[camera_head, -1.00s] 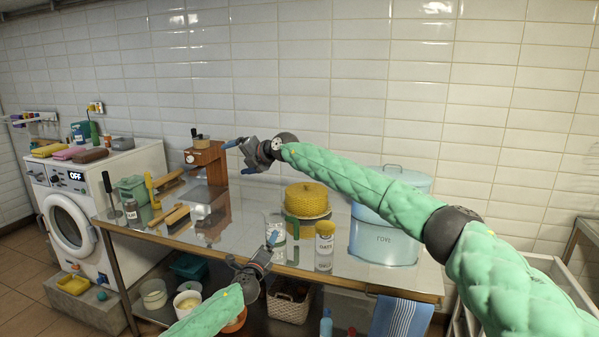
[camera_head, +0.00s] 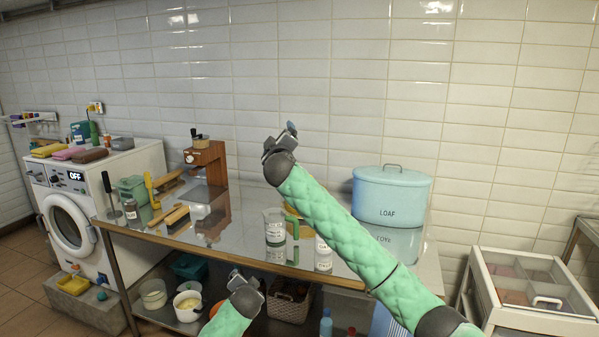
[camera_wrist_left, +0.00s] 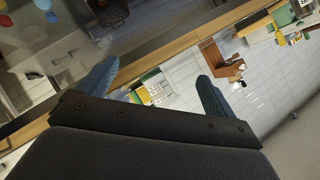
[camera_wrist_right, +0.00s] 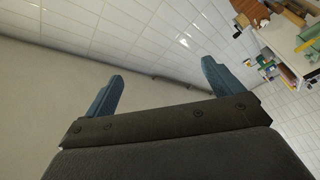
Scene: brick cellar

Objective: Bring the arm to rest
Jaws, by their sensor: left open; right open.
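My right gripper (camera_head: 280,142) is raised above the steel table, in front of the tiled wall, with its green-sleeved arm reaching in from the lower right. In the right wrist view its two blue fingers (camera_wrist_right: 160,90) stand apart with nothing between them. My left gripper (camera_head: 246,280) is low at the front edge of the table, partly over the lower shelf. In the left wrist view its blue fingers (camera_wrist_left: 155,88) are spread and empty. The right arm hides part of the table top and whatever stands behind it.
The steel table (camera_head: 180,228) holds a wooden grinder (camera_head: 206,163), a glass jug (camera_head: 275,236), a white-labelled canister (camera_head: 323,254) and a blue LOAF tin (camera_head: 390,195). A washing machine (camera_head: 70,215) stands left, a glass-topped case (camera_head: 530,285) right.

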